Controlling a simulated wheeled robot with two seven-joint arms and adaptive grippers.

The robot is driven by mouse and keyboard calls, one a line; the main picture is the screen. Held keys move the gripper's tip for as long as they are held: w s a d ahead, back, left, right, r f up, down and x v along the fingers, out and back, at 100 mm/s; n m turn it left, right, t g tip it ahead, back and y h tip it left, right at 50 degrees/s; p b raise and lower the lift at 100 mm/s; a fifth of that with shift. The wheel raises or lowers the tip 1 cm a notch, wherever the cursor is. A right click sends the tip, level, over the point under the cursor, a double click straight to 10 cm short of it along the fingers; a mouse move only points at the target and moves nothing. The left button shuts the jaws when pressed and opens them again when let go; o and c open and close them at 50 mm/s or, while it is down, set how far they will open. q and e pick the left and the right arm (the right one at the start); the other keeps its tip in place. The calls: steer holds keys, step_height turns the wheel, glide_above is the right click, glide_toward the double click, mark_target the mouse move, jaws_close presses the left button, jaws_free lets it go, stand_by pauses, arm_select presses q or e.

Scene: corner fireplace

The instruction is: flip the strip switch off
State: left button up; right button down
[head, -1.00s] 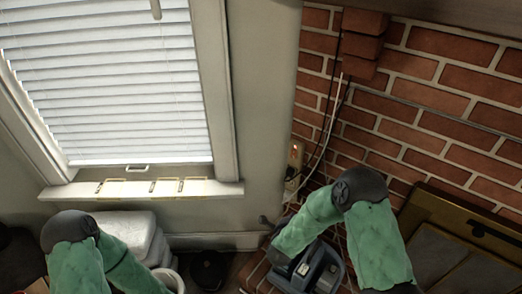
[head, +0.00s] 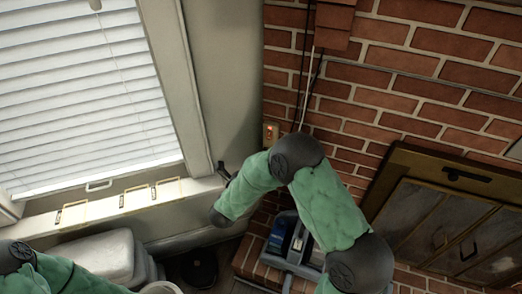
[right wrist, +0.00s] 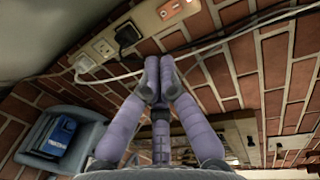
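A beige power strip (right wrist: 108,42) runs along the brick wall in the right wrist view. Its lit orange switch (right wrist: 172,8) is at the top edge of that view, and a black plug and a white plug sit in its sockets. In the head view the strip (head: 270,135) stands on the wall corner with an orange glow. My right gripper (right wrist: 159,66) has its purple fingertips together with nothing visible between them. They appear below the strip and left of the switch, apparently apart from it. My left gripper is out of view; only my left arm shows at lower left.
White and dark cables (right wrist: 235,35) cross the bricks near the strip. A blue-grey container (right wrist: 88,126) with a blue box (right wrist: 58,137) is at left in the wrist view. A fireplace screen (head: 440,215) stands at right, and a window sill (head: 110,207) at left.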

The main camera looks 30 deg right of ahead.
steer(key=b+x, duration=0.3)
steer(key=x, duration=1)
steer(key=shift+w+d, duration=0.2)
steer(key=shift+d, duration=0.15)
steer(key=shift+f+b, duration=0.1)
steer(key=shift+b, duration=0.2)
steer(key=shift+w+d+f, duration=0.1)
steer(key=shift+w+d, duration=0.05)
steer(key=shift+d, duration=0.05)
steer(key=shift+b, duration=0.3)
